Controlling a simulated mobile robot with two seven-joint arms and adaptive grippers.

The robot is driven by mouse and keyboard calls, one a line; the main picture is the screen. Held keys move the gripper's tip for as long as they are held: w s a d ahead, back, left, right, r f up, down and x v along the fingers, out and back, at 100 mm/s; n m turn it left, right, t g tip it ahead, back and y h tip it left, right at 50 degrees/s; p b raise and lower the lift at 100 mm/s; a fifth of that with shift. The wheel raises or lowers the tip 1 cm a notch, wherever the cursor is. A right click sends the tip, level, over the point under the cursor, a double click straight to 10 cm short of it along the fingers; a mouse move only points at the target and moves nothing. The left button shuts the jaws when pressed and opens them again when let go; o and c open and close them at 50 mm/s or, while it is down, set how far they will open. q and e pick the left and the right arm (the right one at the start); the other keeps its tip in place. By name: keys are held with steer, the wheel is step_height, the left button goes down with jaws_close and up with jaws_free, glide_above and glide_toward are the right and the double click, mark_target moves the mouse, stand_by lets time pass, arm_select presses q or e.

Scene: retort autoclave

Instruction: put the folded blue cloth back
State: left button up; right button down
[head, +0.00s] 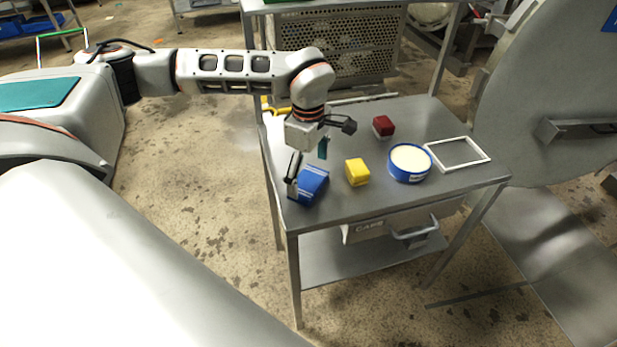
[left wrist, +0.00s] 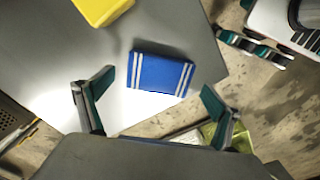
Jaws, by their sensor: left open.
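The folded blue cloth (head: 313,186) with pale stripes lies on the metal table near its front left corner. In the left wrist view the cloth (left wrist: 160,73) lies flat, with white stripes near both ends. My left gripper (head: 307,169) is open and above the cloth, its fingers spread wide. In the left wrist view the cloth lies between and beyond the two fingers of the gripper (left wrist: 157,85), with clear gaps on both sides. I cannot tell the exact height. My right gripper is not in view.
On the table (head: 408,201) stand a yellow block (head: 357,172), a dark red block (head: 383,126) and a round blue-rimmed tub (head: 410,163). A white rectangular frame (head: 428,149) lies at the right. The big grey round door (head: 545,80) stands beyond the table's right side.

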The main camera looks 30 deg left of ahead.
mark_target(308, 181)
arm_select(q)
step_height(308, 181, up, 10)
stand_by(0.3)
steer(key=shift+f, duration=0.1)
stand_by(0.4)
